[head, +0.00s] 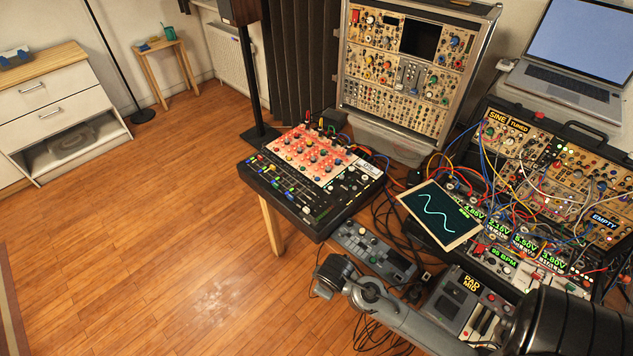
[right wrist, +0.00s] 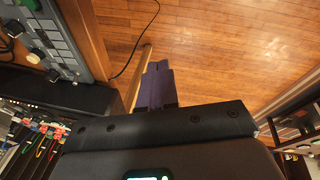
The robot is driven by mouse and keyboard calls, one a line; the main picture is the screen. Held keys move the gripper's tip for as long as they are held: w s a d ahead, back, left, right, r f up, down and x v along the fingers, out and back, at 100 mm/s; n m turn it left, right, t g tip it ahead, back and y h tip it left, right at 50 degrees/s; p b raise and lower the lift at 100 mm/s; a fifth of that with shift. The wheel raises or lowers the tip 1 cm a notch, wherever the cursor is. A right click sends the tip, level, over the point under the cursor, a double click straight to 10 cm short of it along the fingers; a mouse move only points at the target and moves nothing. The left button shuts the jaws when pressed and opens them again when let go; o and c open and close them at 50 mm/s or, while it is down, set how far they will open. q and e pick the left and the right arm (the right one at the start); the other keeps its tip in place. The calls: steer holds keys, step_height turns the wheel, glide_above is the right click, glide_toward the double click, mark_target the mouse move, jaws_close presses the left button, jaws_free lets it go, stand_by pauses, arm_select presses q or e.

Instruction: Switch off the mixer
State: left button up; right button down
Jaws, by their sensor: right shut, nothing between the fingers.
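The mixer (head: 349,204) is a black desk with a red-and-white knob panel and coloured faders along its front. It sits on a wooden-legged stand in the middle of the head view. A small white label (head: 369,168) is at its right; its text is too small to read surely. My right arm comes in from the lower right, but its gripper does not show in the head view. In the right wrist view my right gripper (right wrist: 156,88) is shut and empty, over the floor. My left gripper is not in view.
A small grey-blue device (head: 375,250) and a keyboard (head: 468,305) lie right of the mixer. A tilted screen (head: 440,214), patched synth cases and a laptop (head: 570,60) fill the right. Loose cables hang between. The wooden floor (head: 170,230) at left is clear.

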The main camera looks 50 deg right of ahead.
steer(key=w+d+r+m+g+h+p, duration=0.1)
steer(key=w+d+r+p, duration=0.35)
steer(key=d, duration=0.25)
steer(key=w+d+r+p, duration=0.3)
steer(key=w+d+p, duration=0.15)
steer(key=d, duration=0.35)
arm_select(q)
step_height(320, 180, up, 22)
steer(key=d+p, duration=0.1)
steer(key=p, duration=1)
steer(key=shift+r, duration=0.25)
arm_select(e)
step_height(320, 180, up, 11)
steer(key=m+g+y, duration=0.1)
steer(key=m+g, duration=0.1)
glide_above(345, 195)
steer(key=a, duration=0.2)
steer(key=shift+w+a+f, duration=0.1)
steer(key=shift+w+a, duration=0.1)
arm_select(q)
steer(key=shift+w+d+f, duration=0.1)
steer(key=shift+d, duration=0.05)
arm_select(e)
steer(key=shift+f, duration=0.1)
